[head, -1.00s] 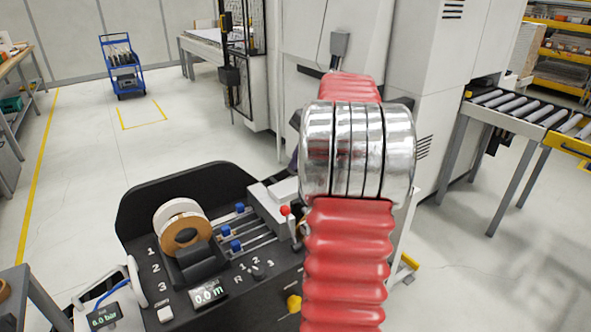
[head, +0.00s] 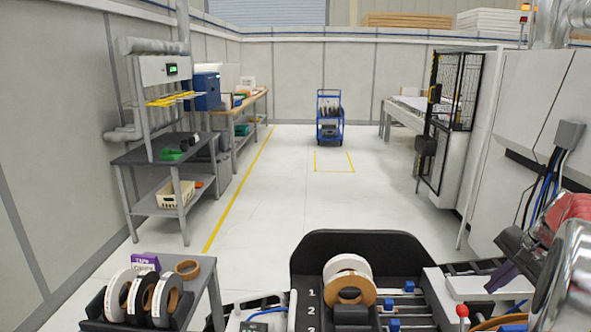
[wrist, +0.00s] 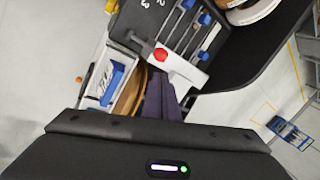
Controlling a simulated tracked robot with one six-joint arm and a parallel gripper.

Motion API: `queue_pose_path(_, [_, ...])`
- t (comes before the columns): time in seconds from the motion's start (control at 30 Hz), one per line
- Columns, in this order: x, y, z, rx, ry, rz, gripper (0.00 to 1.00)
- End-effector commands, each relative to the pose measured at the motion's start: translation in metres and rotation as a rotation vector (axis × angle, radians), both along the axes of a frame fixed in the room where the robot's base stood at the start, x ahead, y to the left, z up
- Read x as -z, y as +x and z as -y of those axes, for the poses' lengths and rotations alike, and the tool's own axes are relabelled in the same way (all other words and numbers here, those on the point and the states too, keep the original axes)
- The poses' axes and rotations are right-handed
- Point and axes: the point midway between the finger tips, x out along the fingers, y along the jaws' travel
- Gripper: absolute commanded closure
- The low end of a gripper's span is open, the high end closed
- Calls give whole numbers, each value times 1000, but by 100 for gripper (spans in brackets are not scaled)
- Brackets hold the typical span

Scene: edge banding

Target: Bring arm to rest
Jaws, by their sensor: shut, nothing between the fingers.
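My gripper (wrist: 160,98) shows in the wrist view with its two dark purple fingers together and nothing between them. In the head view my gripper (head: 499,279) is at the right edge, its fingers pointing down and left over the right side of the black machine panel (head: 312,268). My arm, in red and shiny metal, is cut off by the right edge. In the wrist view a lever with a red knob (wrist: 160,54) appears just beyond the fingertips; I cannot tell the gap. The red knob (head: 462,310) also shows in the head view.
White and brown tape rolls (head: 348,279) stand on the panel. A side table (head: 212,285) with more rolls is at front left. Shelving (head: 128,205) lines the left wall. A blue cart (head: 330,118) stands far back. The floor between is clear. A tall white machine (head: 520,140) is at right.

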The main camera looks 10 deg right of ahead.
Motion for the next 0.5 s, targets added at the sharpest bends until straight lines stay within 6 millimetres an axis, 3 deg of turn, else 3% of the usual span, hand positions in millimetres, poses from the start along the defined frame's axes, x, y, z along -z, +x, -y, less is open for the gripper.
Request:
queue_pose_path(0.27, [5,-15,-71,-203,-90,-67,100])
queue_pose_path(0.5, [1,-24,-146,-408,-180,-100,100])
